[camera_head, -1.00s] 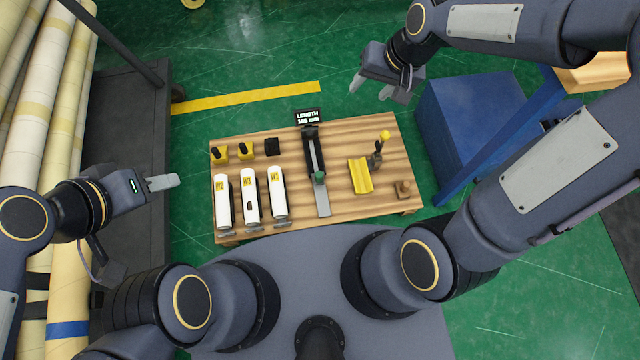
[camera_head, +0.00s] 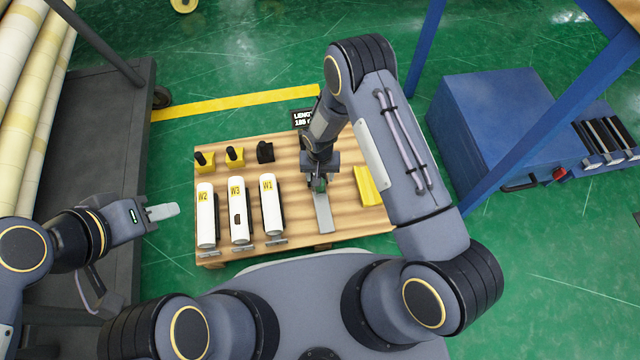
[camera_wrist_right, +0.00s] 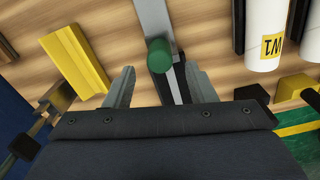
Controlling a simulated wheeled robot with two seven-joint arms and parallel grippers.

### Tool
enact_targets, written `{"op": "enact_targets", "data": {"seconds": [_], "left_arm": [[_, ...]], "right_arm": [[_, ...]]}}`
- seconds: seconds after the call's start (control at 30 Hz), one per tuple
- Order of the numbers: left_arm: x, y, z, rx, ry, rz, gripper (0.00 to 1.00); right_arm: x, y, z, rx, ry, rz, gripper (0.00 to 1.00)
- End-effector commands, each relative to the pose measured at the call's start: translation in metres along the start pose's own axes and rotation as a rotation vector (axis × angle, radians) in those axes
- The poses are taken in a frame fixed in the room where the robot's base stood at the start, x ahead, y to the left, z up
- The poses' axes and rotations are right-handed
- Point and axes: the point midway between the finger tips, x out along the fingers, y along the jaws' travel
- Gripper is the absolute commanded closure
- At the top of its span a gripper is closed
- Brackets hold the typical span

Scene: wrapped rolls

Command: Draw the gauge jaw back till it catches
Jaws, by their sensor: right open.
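The length gauge lies on the wooden board, with its silver bar (camera_head: 323,214) toward me. Its small display (camera_head: 301,119) at the far end is partly hidden by my right arm. My right gripper (camera_wrist_right: 160,78) is open and low over the gauge, with a finger to each side of the rail, the knob just ahead between the fingertips. My left gripper (camera_head: 142,256) is open and empty, left of the board.
Three white wrapped rolls (camera_head: 206,215) with yellow labels lie left of the gauge. Behind them stand two yellow blocks (camera_head: 205,162) and a black one (camera_head: 265,152). A yellow V-shaped block (camera_wrist_right: 85,62) lies close beside the right gripper. A blue cabinet (camera_head: 490,120) stands right.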

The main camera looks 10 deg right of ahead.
Motion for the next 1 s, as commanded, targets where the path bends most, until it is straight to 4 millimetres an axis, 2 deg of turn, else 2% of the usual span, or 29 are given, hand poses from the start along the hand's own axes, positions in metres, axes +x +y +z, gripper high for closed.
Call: {"op": "enact_targets", "data": {"seconds": [0.03, 0.1, 0.3, 0.67, 1.0], "left_arm": [[0.006, -0.003, 0.003, 0.000, 0.000, 0.000, 0.64], [0.009, -0.004, 0.005, 0.000, 0.000, 0.000, 0.64], [0.016, -0.007, 0.008, 0.000, 0.000, 0.000, 0.64], [0.016, -0.007, 0.008, 0.000, 0.000, 0.000, 0.64], [0.016, -0.007, 0.008, 0.000, 0.000, 0.000, 0.64]], "right_arm": [[0.013, 0.001, 0.001, 0.001, -0.002, 0.001, 0.50], [0.025, 0.001, 0.001, 0.001, -0.003, 0.001, 0.50], [0.045, 0.000, 0.001, -0.001, -0.001, -0.001, 0.50], [0.048, 0.000, 0.000, 0.000, -0.001, -0.001, 0.51], [0.048, 0.000, 0.001, 0.000, -0.001, -0.001, 0.95]]}}
